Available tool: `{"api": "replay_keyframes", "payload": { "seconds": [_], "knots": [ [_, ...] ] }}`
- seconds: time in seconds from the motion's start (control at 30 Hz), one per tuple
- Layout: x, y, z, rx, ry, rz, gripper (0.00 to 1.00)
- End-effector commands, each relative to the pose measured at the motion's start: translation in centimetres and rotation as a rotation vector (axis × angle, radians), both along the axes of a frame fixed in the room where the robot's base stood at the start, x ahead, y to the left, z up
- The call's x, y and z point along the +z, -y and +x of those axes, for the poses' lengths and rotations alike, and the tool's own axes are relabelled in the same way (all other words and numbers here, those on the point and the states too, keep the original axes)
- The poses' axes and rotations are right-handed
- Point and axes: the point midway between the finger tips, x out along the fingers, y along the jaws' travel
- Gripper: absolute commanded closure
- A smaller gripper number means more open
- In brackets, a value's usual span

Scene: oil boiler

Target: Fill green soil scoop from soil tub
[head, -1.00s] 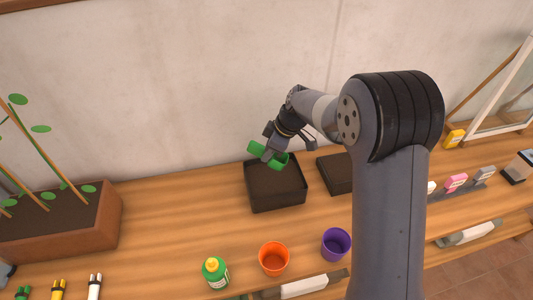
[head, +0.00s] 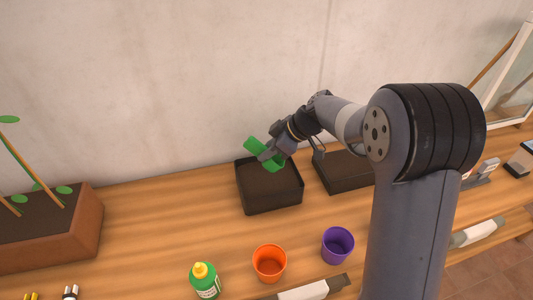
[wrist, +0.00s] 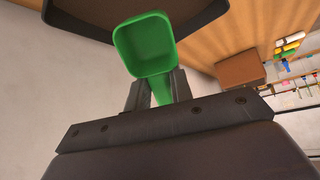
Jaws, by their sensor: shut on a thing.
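The green scoop (head: 256,146) is tilted above the back part of the soil tub (head: 275,204), a black square tray of dark brown soil. My gripper (head: 272,155) is shut on the scoop's handle. In the wrist view the scoop (wrist: 150,47) shows a bare green inside, with no soil visible. The gripper's fingers (wrist: 157,90) are on either side of the handle. A dark tub edge (wrist: 90,38) shows behind the scoop there. Whether the scoop touches the soil cannot be told.
A second dark tray (head: 342,178) stands right of the tub, partly behind my arm. An orange cup (head: 269,264), a purple cup (head: 338,246) and a green bottle (head: 205,282) stand in front. A brown planter (head: 85,232) is at left. Bare bench lies between planter and tub.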

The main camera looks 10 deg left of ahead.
Motion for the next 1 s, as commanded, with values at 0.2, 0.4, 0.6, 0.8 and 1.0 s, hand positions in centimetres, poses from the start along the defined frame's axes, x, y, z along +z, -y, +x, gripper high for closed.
{"api": "replay_keyframes", "payload": {
  "seconds": [0.2, 0.4, 0.6, 0.8, 1.0],
  "knots": [
    [-1.8, 0.0, 0.0, 0.001, 0.001, -0.001, 1.0],
    [-3.2, 0.0, 0.0, 0.001, -0.001, -0.001, 1.0],
    [-4.4, 0.0, 0.0, 0.001, -0.001, -0.001, 1.0],
    [-5.2, 0.0, 0.0, 0.0, 0.0, -0.001, 1.0],
    [-5.4, 0.0, 0.0, 0.0, 0.0, -0.001, 1.0]
  ]
}}
